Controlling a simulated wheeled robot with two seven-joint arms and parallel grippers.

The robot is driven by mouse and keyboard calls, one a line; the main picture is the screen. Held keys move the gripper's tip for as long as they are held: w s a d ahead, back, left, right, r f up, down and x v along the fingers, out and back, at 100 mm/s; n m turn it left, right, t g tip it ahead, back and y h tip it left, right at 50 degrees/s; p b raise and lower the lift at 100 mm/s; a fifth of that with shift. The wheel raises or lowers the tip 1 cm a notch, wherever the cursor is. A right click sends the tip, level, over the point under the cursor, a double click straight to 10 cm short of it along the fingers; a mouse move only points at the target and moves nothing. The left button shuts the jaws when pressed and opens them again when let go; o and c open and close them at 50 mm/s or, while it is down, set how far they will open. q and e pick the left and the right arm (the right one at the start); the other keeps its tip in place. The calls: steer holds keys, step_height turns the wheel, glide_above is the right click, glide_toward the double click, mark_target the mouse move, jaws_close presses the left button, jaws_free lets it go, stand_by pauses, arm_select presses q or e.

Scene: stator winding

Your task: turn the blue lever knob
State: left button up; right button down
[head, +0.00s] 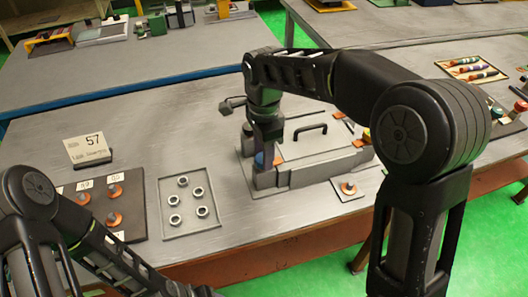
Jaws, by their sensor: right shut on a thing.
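The blue lever knob (260,159) shows as a small blue patch at the left end of the grey winding machine (315,170), mostly hidden by my right gripper. My right gripper (266,150) points down over the machine's left end and is shut on the knob. The knob's lever and its exact angle are hidden behind the fingers. My left arm crosses the lower left corner, and its gripper is out of the picture.
A black handle (310,131) stands on the machine's top. A tray of several metal rings (182,187) and a dark board with copper-coloured parts (114,219) lie to the left. A sign marked 57 (87,147) stands behind the board. The bench between the sign and machine is clear.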

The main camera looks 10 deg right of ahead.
steer(key=shift+w+a+r, duration=0.1)
steer(key=shift+w+r, duration=0.1)
steer(key=c, duration=1.3)
jaws_free()
steer(key=o, duration=0.4)
steer(key=shift+s+f, duration=0.15)
steer(key=shift+o, duration=0.2)
steer(key=shift+r+b, duration=0.35)
steer(key=shift+r, duration=3.55)
